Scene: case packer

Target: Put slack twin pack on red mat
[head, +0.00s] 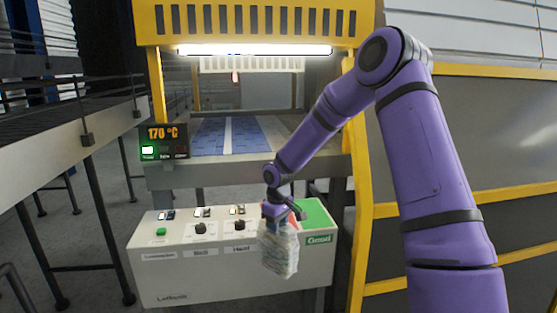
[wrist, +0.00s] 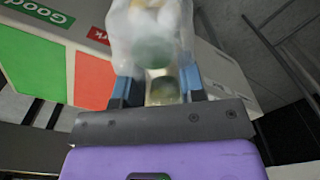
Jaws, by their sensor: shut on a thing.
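The slack twin pack (head: 279,250) is a clear, loose wrapped bag that hangs from my gripper (head: 283,212) in front of the control box. It also shows in the wrist view (wrist: 150,38), where pale, greenish round shapes show through the film between the blue fingers. My gripper is shut on the pack near its top. The red mat (wrist: 94,80) lies beside the green mat on the box top in the wrist view. In the head view the red mat is mostly hidden behind my gripper and the pack.
The green mat (head: 318,214) marked "Good" is at the right end of the control box (head: 180,275). Knobs and buttons (head: 200,228) sit left of the pack. A yellow machine frame (head: 360,200) stands behind, with a conveyor (head: 228,136) inside and a display (head: 165,140) reading 170 °C.

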